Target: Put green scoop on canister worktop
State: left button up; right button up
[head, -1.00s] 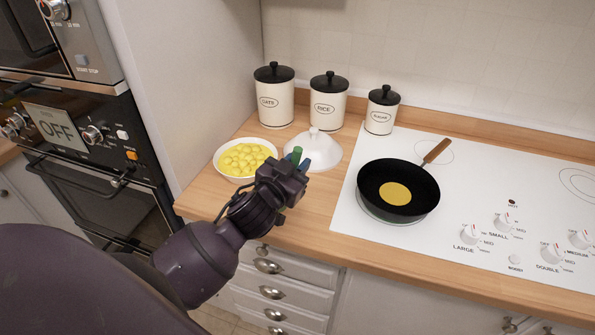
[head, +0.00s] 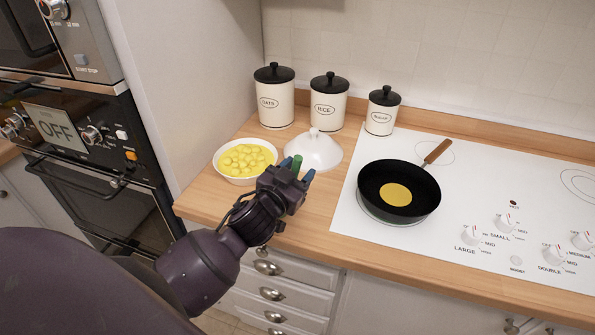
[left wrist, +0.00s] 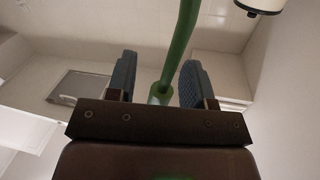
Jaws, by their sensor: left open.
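The green scoop (head: 297,162) shows only as a small green piece between the fingers of my left gripper (head: 298,169), over the wooden worktop (head: 303,225) left of the cooktop. In the left wrist view, its long green handle (left wrist: 181,45) passes between the two blue fingers (left wrist: 158,78), with gaps on both sides. My left gripper is open. Most of the scoop is hidden in the head view, and I cannot tell what it rests on. Canisters marked oats (head: 275,98), rice (head: 327,105) and sugar (head: 381,113) stand along the back wall. My right gripper is not in view.
A white bowl of yellow pieces (head: 245,160) and a white domed lid (head: 313,152) stand close to my left gripper. A black pan (head: 399,190) sits on the white cooktop (head: 450,200). The worktop's front strip is clear.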

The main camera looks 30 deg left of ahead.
pick_arm(q)
jog(key=shift+r, duration=0.15)
jog(key=shift+s, duration=0.45)
jog(key=s+b, duration=0.1)
jog(key=s, duration=1)
jog(key=s+d+f+g, duration=0.1)
jog(key=s+f+g, duration=0.2)
jog(key=f, duration=0.9)
jog(key=s+f+g, duration=0.3)
jog(key=s+f, duration=0.1)
jog(key=f, duration=0.8)
jog(key=shift+s+d+n, duration=0.35)
jog(key=shift+n, duration=0.05)
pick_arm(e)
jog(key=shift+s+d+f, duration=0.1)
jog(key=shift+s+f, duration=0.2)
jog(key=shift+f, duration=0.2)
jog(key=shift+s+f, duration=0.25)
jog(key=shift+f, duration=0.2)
